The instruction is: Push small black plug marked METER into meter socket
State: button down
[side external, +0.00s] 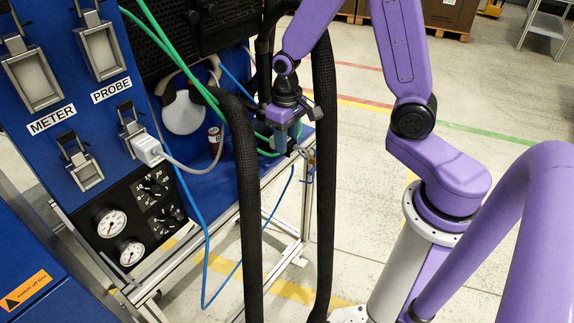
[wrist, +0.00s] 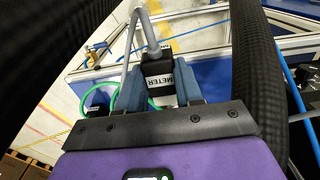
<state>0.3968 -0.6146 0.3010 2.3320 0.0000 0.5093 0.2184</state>
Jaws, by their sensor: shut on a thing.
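The small black plug marked METER (wrist: 157,68) sits between the blue fingers of my gripper (wrist: 158,92) in the wrist view, with a grey cable leaving its far end. My gripper is shut on it. In the side external view my gripper (side external: 281,138) hangs near the right end of the blue bench, behind black hoses, and the plug cannot be made out there. The METER label (side external: 51,120) is on the blue panel at left. A small latched socket (side external: 87,172) below it looks empty, well to the left of my gripper.
A white plug (side external: 147,149) with a grey cable sits in the small socket below the PROBE label (side external: 111,89). Larger latched sockets (side external: 34,82) are above the labels. Thick black hoses (side external: 248,200) hang between my gripper and the panel. A brown can (side external: 214,136) stands on the bench.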

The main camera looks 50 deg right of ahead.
jog(key=shift+s+d, duration=0.15)
jog(key=shift+d, duration=0.15)
jog(key=w+a+r, duration=0.1)
jog(key=w+a, duration=0.3)
jog(key=a, duration=0.9)
jog(key=shift+w, duration=0.1)
jog(key=w+a+f, duration=0.1)
jog(key=w+f, duration=0.2)
jog(key=w, duration=0.1)
jog(key=w+a+f, duration=0.1)
jog(key=w+f, duration=0.1)
jog(key=w, duration=0.2)
jog(key=w+a+f, duration=0.1)
jog(key=w+f, duration=0.2)
jog(key=w, duration=0.1)
jog(key=shift+w+a+f, duration=0.15)
jog(key=shift+a+f, duration=0.2)
jog(key=shift+a, duration=0.05)
jog(key=shift+w+f, duration=0.15)
jog(key=shift+f, duration=0.1)
jog(key=shift+w+a+f, duration=0.1)
jog(key=shift+w+f, duration=0.1)
jog(key=shift+f, duration=0.65)
jog(key=shift+w+a+f, duration=0.1)
jog(key=shift+w+f, duration=0.05)
jog(key=shift+f, duration=0.65)
jog(key=shift+f, duration=0.2)
